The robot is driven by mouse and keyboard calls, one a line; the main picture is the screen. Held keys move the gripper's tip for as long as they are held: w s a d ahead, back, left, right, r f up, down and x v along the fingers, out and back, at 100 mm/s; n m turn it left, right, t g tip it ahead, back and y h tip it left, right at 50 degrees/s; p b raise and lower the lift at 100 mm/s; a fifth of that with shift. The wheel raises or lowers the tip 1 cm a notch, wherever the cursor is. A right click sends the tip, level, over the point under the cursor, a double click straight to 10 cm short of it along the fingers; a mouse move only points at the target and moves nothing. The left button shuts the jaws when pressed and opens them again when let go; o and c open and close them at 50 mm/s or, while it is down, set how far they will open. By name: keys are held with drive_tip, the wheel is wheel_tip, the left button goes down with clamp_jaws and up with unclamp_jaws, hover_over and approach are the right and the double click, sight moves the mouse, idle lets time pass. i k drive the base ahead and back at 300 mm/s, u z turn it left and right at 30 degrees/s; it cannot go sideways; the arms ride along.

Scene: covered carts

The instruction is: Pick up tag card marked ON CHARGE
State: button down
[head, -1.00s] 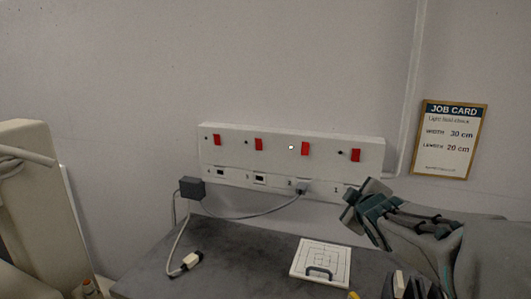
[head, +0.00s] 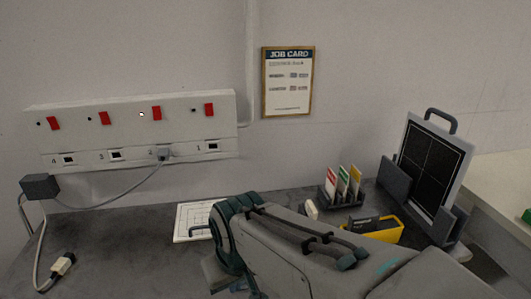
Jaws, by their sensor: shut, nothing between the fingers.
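Several tag cards stand upright in a small dark rack (head: 345,201) on the bench, right of centre. I can make out a red-marked card (head: 332,180), a green-marked card (head: 343,181) and a yellow-marked card (head: 355,179). Their lettering is too small to read, so I cannot tell which says ON CHARGE. My gripper (head: 216,270) is at the lower middle, left of the rack and apart from it. It is shut and empty, and is seen partly from behind. My arm covers part of the bench in front of the rack.
A yellow bin (head: 384,233) with dark items and a small white object (head: 312,209) lie near the rack. A framed dark panel (head: 433,155) stands in a holder at right. A white board (head: 190,222) is partly behind my gripper. A socket strip (head: 130,125) with a plugged cable is at left.

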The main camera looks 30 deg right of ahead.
sight(356, 175)
drive_tip(key=u, duration=1.05)
drive_tip(key=k, duration=1.6)
drive_tip(key=z, duration=1.6)
drive_tip(key=i, duration=0.45)
drive_tip(key=z, duration=0.05)
